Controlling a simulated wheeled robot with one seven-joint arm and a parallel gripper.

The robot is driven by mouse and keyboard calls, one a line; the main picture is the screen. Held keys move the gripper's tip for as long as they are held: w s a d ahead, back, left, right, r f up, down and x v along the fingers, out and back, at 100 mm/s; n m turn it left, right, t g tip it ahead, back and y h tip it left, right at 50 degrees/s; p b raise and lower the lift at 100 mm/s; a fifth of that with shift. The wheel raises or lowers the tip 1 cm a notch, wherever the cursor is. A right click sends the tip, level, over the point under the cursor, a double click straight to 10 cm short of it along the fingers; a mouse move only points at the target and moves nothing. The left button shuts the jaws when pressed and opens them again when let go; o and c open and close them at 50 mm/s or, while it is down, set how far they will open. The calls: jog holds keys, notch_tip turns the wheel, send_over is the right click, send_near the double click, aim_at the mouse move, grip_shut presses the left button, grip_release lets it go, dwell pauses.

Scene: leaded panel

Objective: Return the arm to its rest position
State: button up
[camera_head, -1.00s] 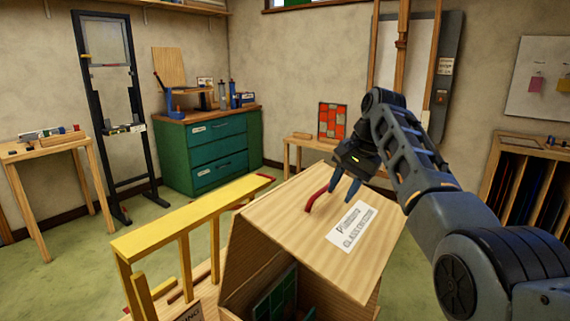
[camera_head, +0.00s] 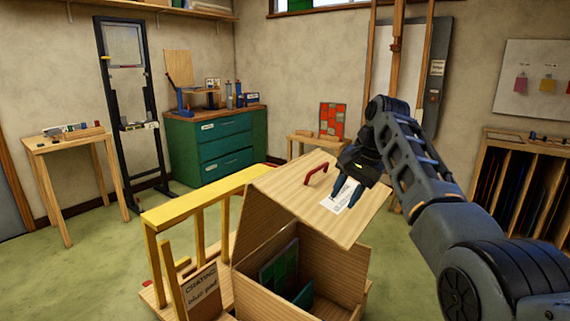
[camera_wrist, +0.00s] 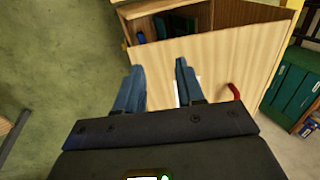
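My gripper (camera_head: 345,193) is open and empty in the head view, its fingers pointing down in front of the white label on the crate lid. In the wrist view its two blue fingers (camera_wrist: 158,85) stand apart with nothing between them. The wooden crate (camera_head: 262,290) stands with its lid (camera_head: 290,185) raised and tilted. The lid has a red handle (camera_head: 316,174), which my gripper is clear of. A green leaded panel (camera_head: 279,265) shows inside the crate. Whether the fingertips touch the lid is hard to tell.
A yellow rail (camera_head: 205,201) stands on the crate's left. A green drawer cabinet (camera_head: 215,147) and a small table (camera_head: 68,142) are at the back left. A rack (camera_head: 530,190) stands at the right. The green floor (camera_head: 85,270) at left is open.

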jog(key=s+d+f+n+t, duration=0.15)
jog(key=s+f, duration=0.25)
jog(key=f, duration=0.8)
jog(key=s+d+f+m+t, duration=0.15)
jog(key=s+f, duration=0.35)
jog(key=f, duration=0.8)
jog(key=s+d+f+n+t+h, duration=0.1)
jog(key=s+f, duration=0.4)
jog(key=s, duration=0.4)
jog(key=s+f+n+t+h, duration=0.1)
jog(key=s+f+t, duration=0.1)
jog(key=s+f, duration=0.45)
jog(key=s+d+r+n+t, duration=0.1)
jog(key=s+r+t, duration=0.15)
jog(key=s, duration=0.95)
jog(key=s+d+r+n+t, duration=0.1)
jog(key=s+r, duration=0.3)
jog(key=s, duration=0.9)
jog(key=s+r+n+t, duration=0.1)
jog(key=s+r, duration=0.6)
jog(key=r, duration=0.2)
jog(key=s+r+n+t+h, duration=0.1)
jog(key=s+r+n+t, duration=0.1)
jog(key=s+r, duration=0.6)
notch_tip(320, 180, up, 2)
jog(key=shift+d+r, duration=0.25)
jog(key=shift+d, duration=0.2)
